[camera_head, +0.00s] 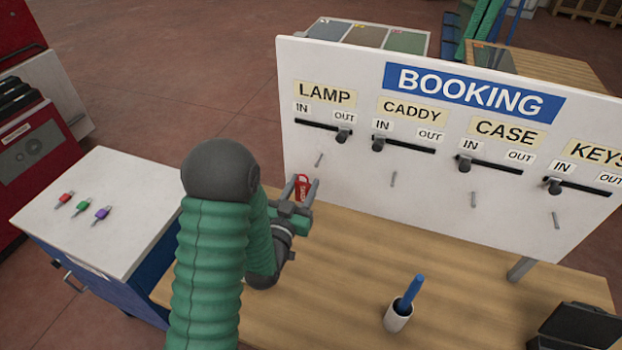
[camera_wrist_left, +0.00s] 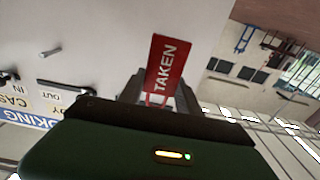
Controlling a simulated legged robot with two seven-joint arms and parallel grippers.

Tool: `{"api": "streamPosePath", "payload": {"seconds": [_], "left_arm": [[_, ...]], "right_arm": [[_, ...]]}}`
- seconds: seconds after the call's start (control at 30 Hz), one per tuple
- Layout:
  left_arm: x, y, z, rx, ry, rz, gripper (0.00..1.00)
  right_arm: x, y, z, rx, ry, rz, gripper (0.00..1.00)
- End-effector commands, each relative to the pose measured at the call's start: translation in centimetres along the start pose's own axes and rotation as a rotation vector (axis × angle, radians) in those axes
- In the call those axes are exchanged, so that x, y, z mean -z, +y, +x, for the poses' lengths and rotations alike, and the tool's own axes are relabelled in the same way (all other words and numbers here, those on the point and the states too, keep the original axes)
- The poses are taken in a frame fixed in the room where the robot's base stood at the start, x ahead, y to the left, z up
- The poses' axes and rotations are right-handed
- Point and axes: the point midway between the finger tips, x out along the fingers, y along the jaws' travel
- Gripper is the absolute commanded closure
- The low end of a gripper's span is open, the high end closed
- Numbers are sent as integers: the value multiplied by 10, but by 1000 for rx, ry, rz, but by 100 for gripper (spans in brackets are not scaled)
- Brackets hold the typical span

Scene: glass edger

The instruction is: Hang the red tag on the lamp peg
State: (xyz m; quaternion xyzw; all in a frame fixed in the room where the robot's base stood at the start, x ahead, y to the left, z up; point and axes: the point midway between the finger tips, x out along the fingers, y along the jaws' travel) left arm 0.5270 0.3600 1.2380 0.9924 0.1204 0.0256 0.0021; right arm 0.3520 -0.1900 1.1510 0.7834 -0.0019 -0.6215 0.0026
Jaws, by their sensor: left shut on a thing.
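The red tag (camera_head: 302,187) is between the fingers of my left gripper (camera_head: 302,190), which is shut on it. In the left wrist view the red tag (camera_wrist_left: 166,64) shows the word TAKEN and stands out past the fingers. The lamp peg (camera_head: 319,159) is a small grey pin under the LAMP label (camera_head: 325,94) on the white board. The tag is below and a little left of the lamp peg in the head view, apart from it. I cannot tell how far the tag is from the board. My right gripper is not in view.
The white BOOKING board (camera_head: 430,180) carries sliders and more pegs to the right. A white cup with a blue pen (camera_head: 398,318) stands on the wooden table (camera_head: 340,290). A black box (camera_head: 575,330) is at the right. Several coloured keys (camera_head: 82,205) lie on the left cabinet.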

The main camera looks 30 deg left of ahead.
Motion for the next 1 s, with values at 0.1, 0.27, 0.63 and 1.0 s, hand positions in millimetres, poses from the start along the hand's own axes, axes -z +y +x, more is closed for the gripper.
{"api": "streamPosePath", "payload": {"seconds": [0.1,0.27,0.63,1.0], "left_arm": [[-1,4,11,-4,-1,1,98],[-2,10,23,-5,-2,6,98],[-7,2,49,-3,0,0,98],[-14,4,76,-1,-1,3,98]], "right_arm": [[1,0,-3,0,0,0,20],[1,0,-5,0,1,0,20],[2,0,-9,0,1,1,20],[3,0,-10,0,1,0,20]]}}
